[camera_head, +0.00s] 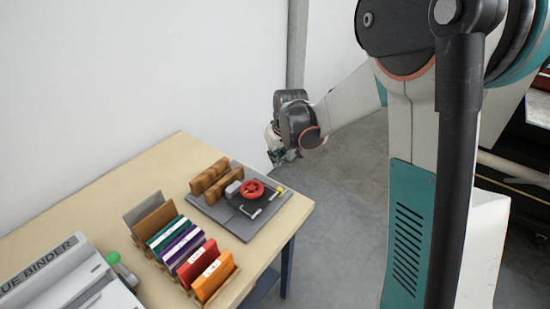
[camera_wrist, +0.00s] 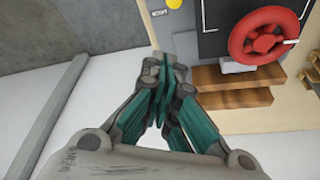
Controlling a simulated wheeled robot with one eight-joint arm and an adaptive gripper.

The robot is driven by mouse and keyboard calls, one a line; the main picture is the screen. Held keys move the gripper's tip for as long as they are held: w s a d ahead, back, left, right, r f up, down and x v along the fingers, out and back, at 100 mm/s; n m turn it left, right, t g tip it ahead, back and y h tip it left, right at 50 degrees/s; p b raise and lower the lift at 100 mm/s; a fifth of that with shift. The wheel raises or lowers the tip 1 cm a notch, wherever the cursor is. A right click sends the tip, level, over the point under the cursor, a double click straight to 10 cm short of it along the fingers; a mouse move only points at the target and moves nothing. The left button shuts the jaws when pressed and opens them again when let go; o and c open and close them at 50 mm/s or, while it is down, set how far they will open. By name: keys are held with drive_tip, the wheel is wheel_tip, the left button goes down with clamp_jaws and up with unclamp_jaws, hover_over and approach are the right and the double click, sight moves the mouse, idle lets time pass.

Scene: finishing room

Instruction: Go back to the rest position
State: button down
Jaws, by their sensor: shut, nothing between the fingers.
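My gripper (camera_wrist: 165,72) shows in the wrist view with its teal fingers closed together and nothing between them. In the head view my gripper (camera_head: 276,152) hangs at the end of my arm, beyond the table's far right edge and above the grey floor. It is apart from the table and everything on it. The fingertips are small and partly hidden by the wrist in the head view.
The wooden table (camera_head: 115,185) holds a grey fixture board (camera_head: 222,217) with a red handwheel (camera_head: 252,189) and wooden blocks. A rack of coloured folders (camera_head: 180,245) and a glue binder (camera_head: 75,285) stand nearer. A white wall (camera_head: 100,80) rises behind. Floor (camera_head: 345,230) right of the table is clear.

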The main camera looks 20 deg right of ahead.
drive_tip(key=s+a+r+t, duration=0.1)
drive_tip(key=s+r, duration=1.1)
drive_tip(key=s, duration=0.1)
drive_tip(key=s+r+m+t, duration=0.1)
drive_tip(key=s+t, duration=0.1)
drive_tip(key=s, duration=1.4)
drive_tip(key=shift+s+a+m+h, duration=0.25)
drive_tip(key=shift+s+m+h, duration=0.05)
drive_tip(key=shift+m, duration=0.1)
